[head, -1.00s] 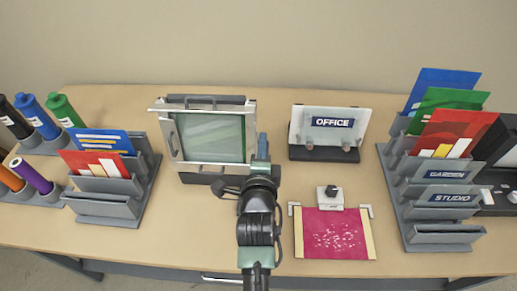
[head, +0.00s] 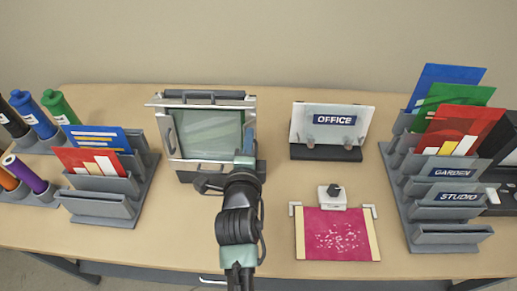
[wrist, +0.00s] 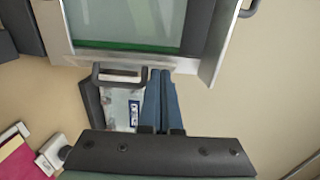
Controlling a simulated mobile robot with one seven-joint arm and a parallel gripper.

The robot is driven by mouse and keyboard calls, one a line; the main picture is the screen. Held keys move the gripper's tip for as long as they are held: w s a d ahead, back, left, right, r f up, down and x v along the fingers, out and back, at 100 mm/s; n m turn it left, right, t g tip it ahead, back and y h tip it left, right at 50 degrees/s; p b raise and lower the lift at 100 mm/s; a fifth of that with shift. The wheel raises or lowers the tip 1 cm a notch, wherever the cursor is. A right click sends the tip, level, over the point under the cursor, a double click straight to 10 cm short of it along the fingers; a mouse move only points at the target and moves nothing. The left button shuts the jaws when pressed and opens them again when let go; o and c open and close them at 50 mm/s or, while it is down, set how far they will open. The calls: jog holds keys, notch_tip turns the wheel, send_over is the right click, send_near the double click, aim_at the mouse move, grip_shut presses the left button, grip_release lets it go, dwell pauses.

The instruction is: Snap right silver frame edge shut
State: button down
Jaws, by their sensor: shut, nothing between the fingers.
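The silver frame (head: 164,103) stands at the back of the table around a pale glass-like panel with a green margin. Its right edge (wrist: 140,62) shows in the wrist view as a silver bar with a dark handle (wrist: 121,76). In the head view my gripper partly hides this edge. My gripper (head: 249,143) is shut and empty beside the right edge. In the wrist view its blue fingertips (wrist: 160,72) are together, close to the bar and beside the handle. Contact cannot be told, nor whether this edge is fully shut.
The OFFICE sign (head: 334,119) stands right of the frame. A magenta sheet (head: 334,233) lies in front of it. Grey card racks stand left (head: 101,203) and right (head: 446,238), with coloured rolls (head: 60,106) at far left. Bare table lies between the left rack and the frame.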

jog(key=shift+a+b, duration=0.5)
jog(key=shift+a, duration=0.1)
jog(key=s+r, duration=0.1)
jog(key=s, duration=0.6)
jog(key=shift+s+r, duration=0.2)
dwell(0.8)
jog(key=w+d+r+n+t, duration=0.1)
jog(key=d+r+n+t, duration=0.2)
jog(key=r, duration=1)
jog(key=r+n+t, duration=0.2)
jog(key=r+n, duration=0.3)
jog(key=r, duration=0.8)
jog(key=s+d+r+n+t, duration=0.1)
jog(key=s+r+n+t, duration=0.2)
jog(key=r, duration=0.8)
jog(key=s+d+r+n+t, duration=0.1)
jog(key=s+r+n+t, duration=0.2)
jog(key=s+r+n, duration=0.4)
notch_tip(320, 180, up, 4)
jog(key=shift+s+d+f, duration=0.15)
jog(key=shift+s+d, duration=0.25)
jog(key=shift+s, duration=0.65)
